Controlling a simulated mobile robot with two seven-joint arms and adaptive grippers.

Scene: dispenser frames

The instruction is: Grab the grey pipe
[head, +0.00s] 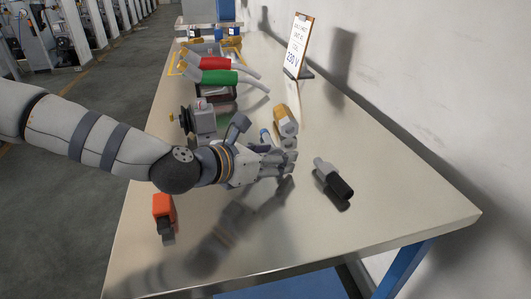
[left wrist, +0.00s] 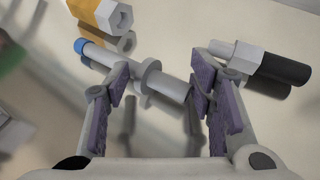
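The grey pipe (left wrist: 168,86) shows in the left wrist view, with a collar near its middle and a blue end at upper left. It crosses the space between the two finger pads of my left gripper (left wrist: 160,82). The pads stand wide apart, so the gripper looks open. Whether either pad touches the pipe I cannot tell. In the head view my left gripper (head: 287,158) is low over the table and hides most of the pipe; a blue bit (head: 264,136) shows just behind it. My right gripper is not in view.
A grey-and-black fitting (head: 332,183) lies right of the gripper. A yellow hex-shaped part (head: 285,122) is just behind it. An orange part (head: 163,208) lies near the front left. Red and green handled tools (head: 219,77) are farther back. The table's front right is clear.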

